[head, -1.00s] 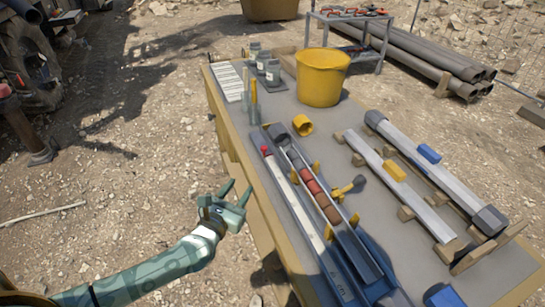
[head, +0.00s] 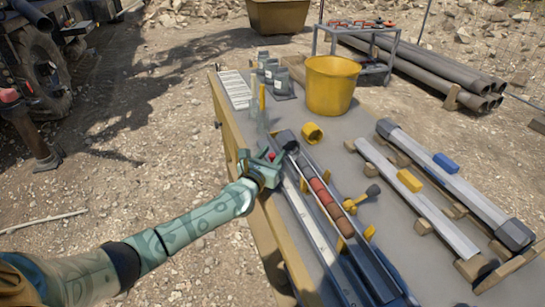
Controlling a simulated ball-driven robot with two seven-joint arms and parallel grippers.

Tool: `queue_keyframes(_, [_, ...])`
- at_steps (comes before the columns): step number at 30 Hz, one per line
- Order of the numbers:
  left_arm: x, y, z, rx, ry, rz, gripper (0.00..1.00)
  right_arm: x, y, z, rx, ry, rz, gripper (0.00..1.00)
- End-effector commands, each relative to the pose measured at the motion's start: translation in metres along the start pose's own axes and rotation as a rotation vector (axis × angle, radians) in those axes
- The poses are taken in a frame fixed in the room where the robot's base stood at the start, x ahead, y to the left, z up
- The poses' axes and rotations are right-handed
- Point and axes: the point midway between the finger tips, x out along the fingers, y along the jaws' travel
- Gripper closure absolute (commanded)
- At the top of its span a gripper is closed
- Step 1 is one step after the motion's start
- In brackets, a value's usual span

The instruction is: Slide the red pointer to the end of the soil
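The red pointer (head: 271,156) shows as a small red spot at the far end of the pale scale strip (head: 306,213). The strip runs along the left side of a dark trough. The soil (head: 325,197) is a row of reddish-brown core pieces in the trough, to the right of and nearer than the pointer. My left gripper (head: 267,166) is at the pointer, over the table's left edge. Its fingers partly surround the red spot in the picture; I cannot tell whether they touch it or are closed on it. My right gripper is out of view.
A yellow bucket (head: 331,87), grey containers (head: 283,82) and clear tubes (head: 262,110) stand at the table's far end. A yellow cap (head: 312,132) and a yellow-handled tool (head: 361,198) lie right of the trough. Two long rails with yellow (head: 410,181) and blue (head: 446,163) sliders lie farther right.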

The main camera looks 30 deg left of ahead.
Motion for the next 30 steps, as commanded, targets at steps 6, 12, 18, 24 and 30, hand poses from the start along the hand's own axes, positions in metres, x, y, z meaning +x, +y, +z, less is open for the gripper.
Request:
queue_keyframes(6, [0.001,0.0,0.001,0.0,0.0,-0.001,0.61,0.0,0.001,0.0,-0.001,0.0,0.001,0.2])
queue_keyframes(12, [0.001,0.0,0.001,0.0,0.0,-0.001,1.0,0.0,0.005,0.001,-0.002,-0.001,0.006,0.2])
queue_keyframes(18, [-0.006,-0.008,0.002,-0.001,0.0,-0.004,1.0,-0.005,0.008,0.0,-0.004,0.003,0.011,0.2])
queue_keyframes(24, [-0.039,-0.041,0.004,-0.004,0.001,-0.006,1.0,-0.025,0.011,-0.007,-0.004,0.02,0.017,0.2])
queue_keyframes(30, [-0.059,-0.06,0.002,0.0,-0.001,-0.002,1.0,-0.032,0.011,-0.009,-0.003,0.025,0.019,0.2])
